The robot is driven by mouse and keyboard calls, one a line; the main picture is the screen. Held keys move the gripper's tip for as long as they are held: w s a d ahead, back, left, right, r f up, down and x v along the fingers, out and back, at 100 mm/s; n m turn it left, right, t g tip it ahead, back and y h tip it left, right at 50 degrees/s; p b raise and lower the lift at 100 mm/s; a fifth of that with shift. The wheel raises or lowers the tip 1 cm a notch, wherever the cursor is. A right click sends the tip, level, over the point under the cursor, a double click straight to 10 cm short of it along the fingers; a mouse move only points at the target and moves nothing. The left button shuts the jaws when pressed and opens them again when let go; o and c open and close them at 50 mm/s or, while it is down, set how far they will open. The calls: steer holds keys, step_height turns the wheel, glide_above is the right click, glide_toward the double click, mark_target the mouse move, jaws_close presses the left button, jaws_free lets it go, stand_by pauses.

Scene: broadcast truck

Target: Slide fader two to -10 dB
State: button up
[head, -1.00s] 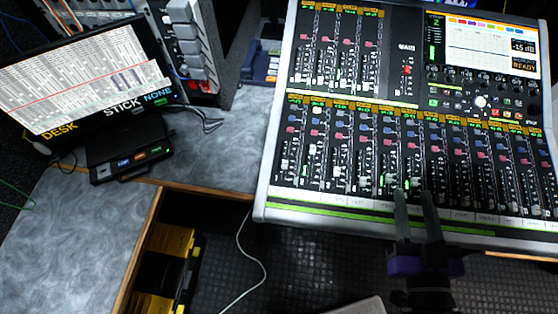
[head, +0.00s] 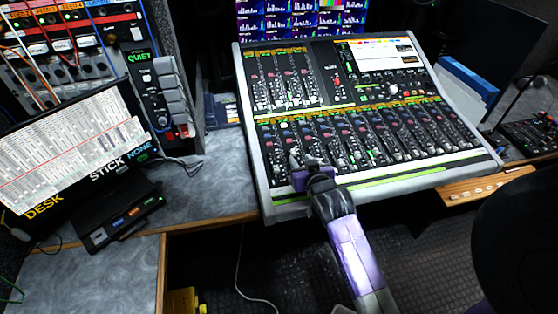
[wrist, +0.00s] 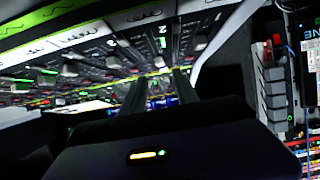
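The mixing console (head: 385,185) has a lower bank of fader strips and a smaller bank at upper left. My gripper (head: 296,160) is over the left part of the lower bank, near the second strip from the left. The fingers partly cover the fader caps there, so I cannot tell exactly where fader two stands. In the wrist view, my gripper's two dark fingers (wrist: 160,84) are apart and point at the strips. A pale cap shows near and beyond their tips, but I cannot tell whether they touch it. The console screen (head: 383,54) is too small to read.
A monitor (head: 65,150) and a small button box (head: 120,215) stand on the grey desk at left. Equipment racks (head: 80,50) stand behind them. A wooden ledge (head: 485,188) and a small panel (head: 535,133) lie right of the console. Dark floor is below the desk.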

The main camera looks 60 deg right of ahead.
mark_target(294, 151)
steer(key=shift+p+x, duration=0.3)
steer(key=shift+x, duration=3.55)
jaws_close()
steer(key=shift+a, duration=0.1)
